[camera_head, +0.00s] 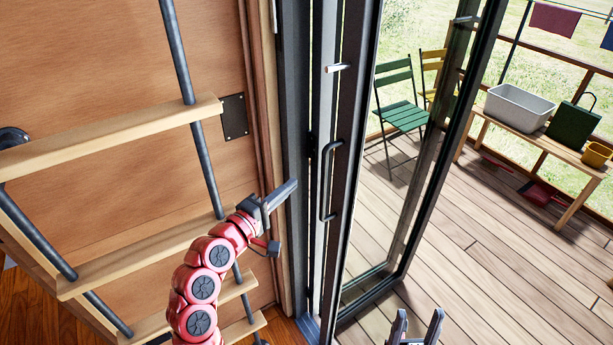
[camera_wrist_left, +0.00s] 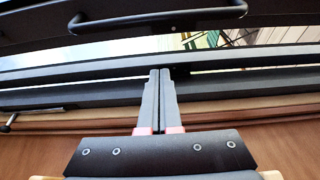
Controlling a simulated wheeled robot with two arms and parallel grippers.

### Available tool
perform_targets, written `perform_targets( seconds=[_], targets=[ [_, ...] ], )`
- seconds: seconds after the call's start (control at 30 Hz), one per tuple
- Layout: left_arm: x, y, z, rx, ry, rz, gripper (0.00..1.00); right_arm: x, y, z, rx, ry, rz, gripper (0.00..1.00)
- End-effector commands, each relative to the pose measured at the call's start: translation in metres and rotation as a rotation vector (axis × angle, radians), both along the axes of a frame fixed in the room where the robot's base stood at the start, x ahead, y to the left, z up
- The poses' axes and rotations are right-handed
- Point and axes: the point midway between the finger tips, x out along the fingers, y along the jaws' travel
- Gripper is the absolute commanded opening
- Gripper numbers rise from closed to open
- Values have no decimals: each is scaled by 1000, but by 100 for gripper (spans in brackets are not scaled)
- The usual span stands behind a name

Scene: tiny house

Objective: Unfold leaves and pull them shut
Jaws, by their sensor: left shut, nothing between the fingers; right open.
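Dark-framed folding glass door leaves (camera_head: 440,130) stand partly folded at the opening, with the deck showing through and beside them. A black bar handle (camera_head: 328,180) is on the leaf nearest the left jamb, with a small pale lever (camera_head: 338,67) above it. My left gripper (camera_head: 293,184) is shut and empty, beside the dark door frame and left of the handle. In the left wrist view the closed fingers (camera_wrist_left: 160,75) point toward the frame, and the handle (camera_wrist_left: 160,20) lies beyond them, apart. My right gripper (camera_head: 418,318) is open and empty at the bottom edge, over the deck boards.
A wooden ladder shelf (camera_head: 110,140) with dark metal rods stands close to my left arm. Outside are a green folding chair (camera_head: 402,112) and a bench (camera_head: 550,150) holding a grey tub (camera_head: 516,106). The deck's middle (camera_head: 480,260) is clear.

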Motion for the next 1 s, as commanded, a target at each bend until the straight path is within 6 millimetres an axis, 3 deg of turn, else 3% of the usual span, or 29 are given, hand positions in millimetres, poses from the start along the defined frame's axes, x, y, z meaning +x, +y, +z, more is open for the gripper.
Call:
perform_targets(
  seconds=[0.17, 0.67, 1.0],
  targets=[
    [5, -11, 2, 3, 15, -26, 0, 0, 0, 5, 0, 0, 0, 59],
    [78, -62, 2, 3, 15, -24, 0, 0, 0, 31, 0, 0, 0, 59],
    [50, -83, 2, 3, 14, -20, 0, 0, 0, 53, 0, 0, 0, 59]
  ],
)
